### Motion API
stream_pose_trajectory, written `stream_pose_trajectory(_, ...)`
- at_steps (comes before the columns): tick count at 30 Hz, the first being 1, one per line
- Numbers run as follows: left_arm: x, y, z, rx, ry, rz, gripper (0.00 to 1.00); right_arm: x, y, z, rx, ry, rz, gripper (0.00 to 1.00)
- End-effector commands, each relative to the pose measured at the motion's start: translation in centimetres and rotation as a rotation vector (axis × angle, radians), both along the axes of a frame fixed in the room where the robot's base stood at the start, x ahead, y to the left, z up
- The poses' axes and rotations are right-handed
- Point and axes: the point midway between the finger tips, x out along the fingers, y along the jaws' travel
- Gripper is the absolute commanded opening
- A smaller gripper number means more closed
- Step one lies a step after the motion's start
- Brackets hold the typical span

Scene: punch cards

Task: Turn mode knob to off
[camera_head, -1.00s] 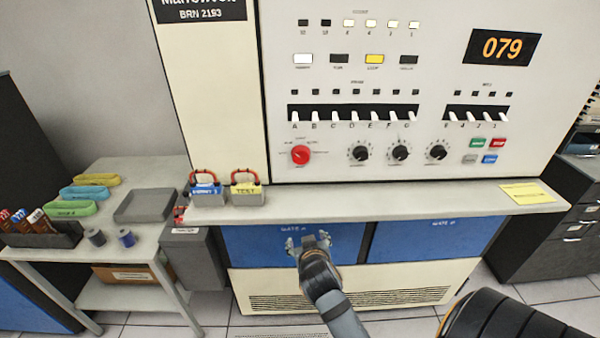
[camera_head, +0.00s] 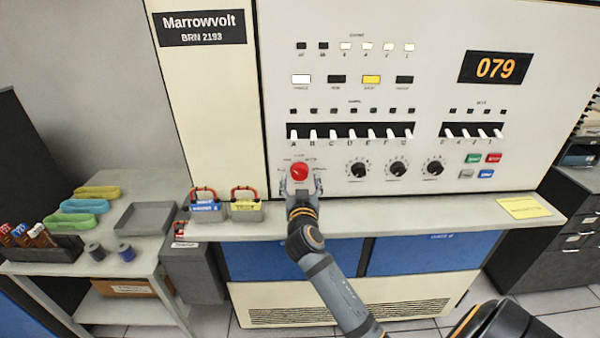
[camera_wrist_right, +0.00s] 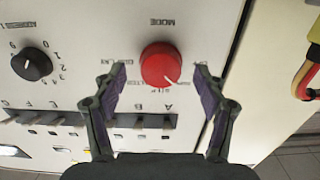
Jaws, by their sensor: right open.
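The red mode knob (camera_head: 299,172) is on the lower left of the cream control panel (camera_head: 420,88). In the right wrist view the knob (camera_wrist_right: 160,64) lies between the two open fingers, with the word MODE printed beside it. A pale pointer mark shows on the knob's rim. My right gripper (camera_head: 299,186) is open at the knob, one finger on each side. In the wrist view its fingers (camera_wrist_right: 160,88) show gaps to the knob, and I cannot tell how far they reach along it. My left gripper is not in view.
Black knobs (camera_head: 358,169) and a row of white toggle switches (camera_head: 352,133) are to the right and above. Two red-handled padlock-like blocks (camera_head: 207,207) (camera_head: 246,206) stand on the ledge (camera_head: 400,219) to the left. A yellow note (camera_head: 524,207) lies on the right.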

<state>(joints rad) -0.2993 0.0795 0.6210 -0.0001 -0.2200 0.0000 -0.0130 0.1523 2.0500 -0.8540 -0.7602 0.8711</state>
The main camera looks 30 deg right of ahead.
Motion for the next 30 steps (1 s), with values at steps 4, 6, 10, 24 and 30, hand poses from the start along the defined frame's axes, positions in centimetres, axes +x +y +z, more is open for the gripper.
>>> stream_pose_trajectory(4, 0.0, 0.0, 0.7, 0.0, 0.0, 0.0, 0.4, 1.6, -0.9, 0.1, -0.001, 0.001, 0.001, 0.72)
stream_pose_trajectory(6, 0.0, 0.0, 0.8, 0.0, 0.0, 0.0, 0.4, 1.9, -1.1, 0.1, -0.001, -0.001, 0.001, 0.72)
stream_pose_trajectory(10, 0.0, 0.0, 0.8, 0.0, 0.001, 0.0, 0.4, 2.0, -1.2, -0.1, 0.001, 0.0, 0.001, 0.72)
stream_pose_trajectory(24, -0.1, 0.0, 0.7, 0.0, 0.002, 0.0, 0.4, 2.0, -1.1, -0.1, 0.001, 0.0, 0.001, 0.27)
stream_pose_trajectory(30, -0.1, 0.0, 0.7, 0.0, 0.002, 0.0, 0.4, 2.0, -1.1, -0.1, -0.003, 0.003, 0.002, 0.18)
